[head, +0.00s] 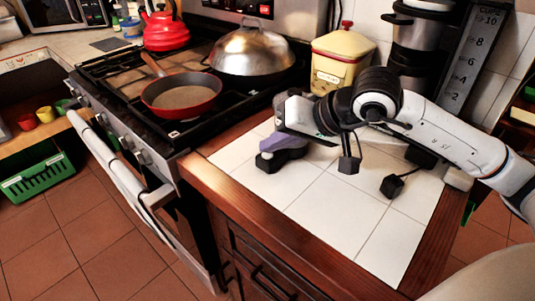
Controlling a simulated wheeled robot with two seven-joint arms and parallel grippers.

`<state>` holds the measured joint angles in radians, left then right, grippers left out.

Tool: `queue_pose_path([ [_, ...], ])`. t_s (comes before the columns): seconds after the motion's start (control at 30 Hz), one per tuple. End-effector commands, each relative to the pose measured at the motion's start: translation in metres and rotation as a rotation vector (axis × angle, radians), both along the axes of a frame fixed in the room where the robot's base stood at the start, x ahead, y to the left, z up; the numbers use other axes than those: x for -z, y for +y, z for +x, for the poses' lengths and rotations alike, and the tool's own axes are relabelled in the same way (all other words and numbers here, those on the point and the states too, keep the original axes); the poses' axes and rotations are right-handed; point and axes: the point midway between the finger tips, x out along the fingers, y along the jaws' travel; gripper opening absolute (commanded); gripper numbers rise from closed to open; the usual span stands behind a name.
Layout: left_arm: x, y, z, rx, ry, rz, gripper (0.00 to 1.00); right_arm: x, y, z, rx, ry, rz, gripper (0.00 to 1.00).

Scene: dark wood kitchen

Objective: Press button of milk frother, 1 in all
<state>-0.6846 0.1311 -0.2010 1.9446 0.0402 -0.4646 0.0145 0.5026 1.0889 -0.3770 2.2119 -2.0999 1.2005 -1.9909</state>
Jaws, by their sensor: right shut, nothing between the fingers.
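My right arm reaches in from the right over the white tiled counter (330,205). My right gripper (268,161) is shut and empty, low over the counter's left part near the stove; I cannot tell whether it touches the tiles. I cannot clearly make out a milk frother or its button. A tall black and silver appliance (418,38) stands behind the arm at the back; I cannot tell whether it is the frother. The arm hides part of the counter and the appliance's lower part. My left gripper is not in view.
A stove with a red pan (183,97) and a silver domed lid (252,52) adjoins the counter on the left. A yellow canister (342,58) stands behind the arm. A red kettle (166,30) is farther back. The counter's front middle is clear.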

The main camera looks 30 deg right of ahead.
Motion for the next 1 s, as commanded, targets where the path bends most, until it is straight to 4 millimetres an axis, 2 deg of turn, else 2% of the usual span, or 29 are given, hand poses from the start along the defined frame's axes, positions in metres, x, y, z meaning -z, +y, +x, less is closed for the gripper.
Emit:
queue_pose_path([
  [0.73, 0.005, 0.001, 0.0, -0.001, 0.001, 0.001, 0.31, 0.004, 0.0, -0.001, 0.0, 0.003, 0.0, 0.0],
  [1.0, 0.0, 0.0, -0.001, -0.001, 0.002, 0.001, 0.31, -0.008, 0.0, 0.0, 0.0, 0.001, -0.001, 0.0],
])
